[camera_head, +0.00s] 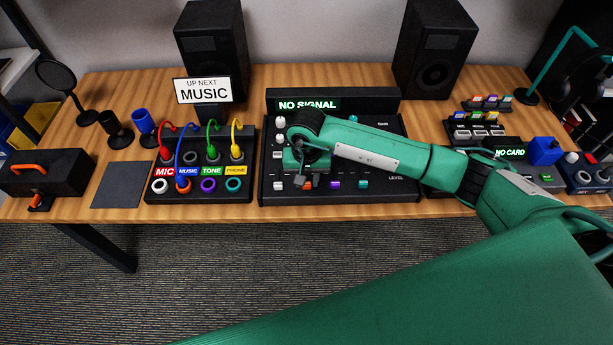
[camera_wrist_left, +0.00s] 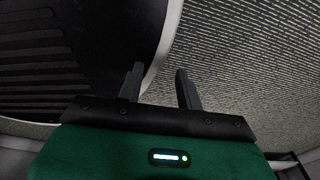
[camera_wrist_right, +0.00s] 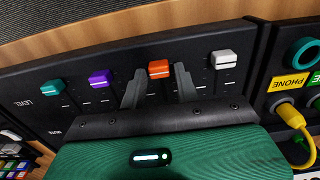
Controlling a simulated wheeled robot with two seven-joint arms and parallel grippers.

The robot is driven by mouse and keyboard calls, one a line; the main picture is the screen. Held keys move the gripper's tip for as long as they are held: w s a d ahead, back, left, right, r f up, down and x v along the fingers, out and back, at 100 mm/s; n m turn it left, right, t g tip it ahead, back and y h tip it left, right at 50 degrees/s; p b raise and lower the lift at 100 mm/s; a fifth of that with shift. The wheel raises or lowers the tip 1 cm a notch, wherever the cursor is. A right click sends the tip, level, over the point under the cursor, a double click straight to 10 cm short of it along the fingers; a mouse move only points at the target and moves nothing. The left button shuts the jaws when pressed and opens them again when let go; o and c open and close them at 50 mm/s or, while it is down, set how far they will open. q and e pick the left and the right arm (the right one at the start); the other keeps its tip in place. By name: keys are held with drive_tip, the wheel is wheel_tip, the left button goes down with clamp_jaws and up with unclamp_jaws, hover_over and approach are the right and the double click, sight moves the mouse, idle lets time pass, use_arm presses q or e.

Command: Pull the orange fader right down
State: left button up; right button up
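The orange fader (camera_wrist_right: 159,68) is a small block cap on the black mixer panel (camera_wrist_right: 120,65), between a white fader (camera_wrist_right: 224,58) and a purple fader (camera_wrist_right: 102,78). My right gripper (camera_wrist_right: 160,75) is open, its two fingertips on either side of the orange fader. I cannot tell whether they touch it. In the head view the right gripper (camera_head: 306,160) is over the lower left of the mixer (camera_head: 410,182) and partly hides the controls. My left gripper (camera_wrist_left: 158,75) is open and empty, pointing toward the floor; it is not in the head view.
A teal fader (camera_wrist_right: 52,88) is at the end of the row. A panel of coloured cables and sockets (camera_head: 198,172) stands left of the mixer. A "NO SIGNAL" display (camera_head: 308,105) is behind it. A grey mat (camera_head: 122,185) lies bare farther left.

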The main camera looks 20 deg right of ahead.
use_arm(q)
drive_tip(key=shift+w, duration=0.35)
use_arm(e)
drive_tip(key=shift+o, duration=1)
wheel_tip(320, 180, up, 7)
drive_tip(key=shift+f+b, duration=0.1)
drive_tip(key=shift+b, duration=0.6)
use_arm(q)
drive_tip(key=shift+w+a+f+b, duration=0.15)
drive_tip(key=shift+w+b, duration=0.1)
drive_tip(key=shift+w, duration=0.4)
drive_tip(key=shift+w+f+b, duration=0.15)
drive_tip(key=shift+w+b, duration=0.1)
drive_tip(key=shift+w, duration=0.35)
use_arm(e)
wheel_tip(320, 180, up, 7)
